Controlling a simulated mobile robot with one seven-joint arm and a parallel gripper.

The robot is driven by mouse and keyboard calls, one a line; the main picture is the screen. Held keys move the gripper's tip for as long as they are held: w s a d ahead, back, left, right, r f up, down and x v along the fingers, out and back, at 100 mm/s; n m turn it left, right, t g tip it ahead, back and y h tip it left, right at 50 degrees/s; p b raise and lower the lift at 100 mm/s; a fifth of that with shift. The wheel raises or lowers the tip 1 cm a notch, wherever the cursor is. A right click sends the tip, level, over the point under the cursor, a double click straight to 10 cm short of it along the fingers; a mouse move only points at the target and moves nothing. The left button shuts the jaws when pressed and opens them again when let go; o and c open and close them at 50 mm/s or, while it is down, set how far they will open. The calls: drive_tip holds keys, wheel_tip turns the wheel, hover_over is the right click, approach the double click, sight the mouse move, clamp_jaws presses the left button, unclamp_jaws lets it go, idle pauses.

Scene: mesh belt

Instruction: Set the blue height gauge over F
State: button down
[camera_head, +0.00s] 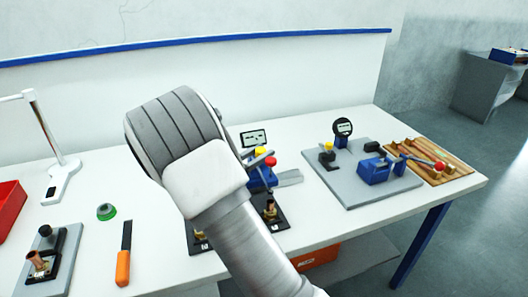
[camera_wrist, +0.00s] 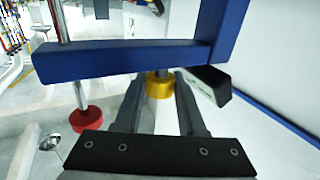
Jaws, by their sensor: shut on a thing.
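The blue height gauge (camera_head: 258,180) is partly hidden behind my arm in the head view. Its yellow knob (camera_head: 260,150), red knob (camera_head: 270,161) and dark display (camera_head: 253,138) show. In the wrist view its blue frame (camera_wrist: 120,60) crosses the picture, with the yellow knob (camera_wrist: 158,88) between my fingers, a red knob (camera_wrist: 86,119) at lower left and the display (camera_wrist: 207,86) at right. My gripper (camera_wrist: 157,92) is shut on the yellow knob. Black plates (camera_head: 283,222) with small labels lie below; one bears a brass part (camera_head: 270,210). I cannot read an F.
A grey plate (camera_head: 345,200) at right carries a blue vise (camera_head: 375,170) and a round dial gauge (camera_head: 343,128). A wooden board (camera_head: 450,172) lies beyond it. An orange-handled tool (camera_head: 123,268), green ring (camera_head: 106,211) and another fixture plate (camera_head: 62,270) lie at left.

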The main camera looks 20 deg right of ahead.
drive_tip(key=c, duration=0.8)
unclamp_jaws()
drive_tip(key=shift+o, duration=0.2)
drive_tip(key=v, duration=1.7)
drive_tip(key=shift+a+b, duration=0.15)
drive_tip(key=shift+b, duration=0.25)
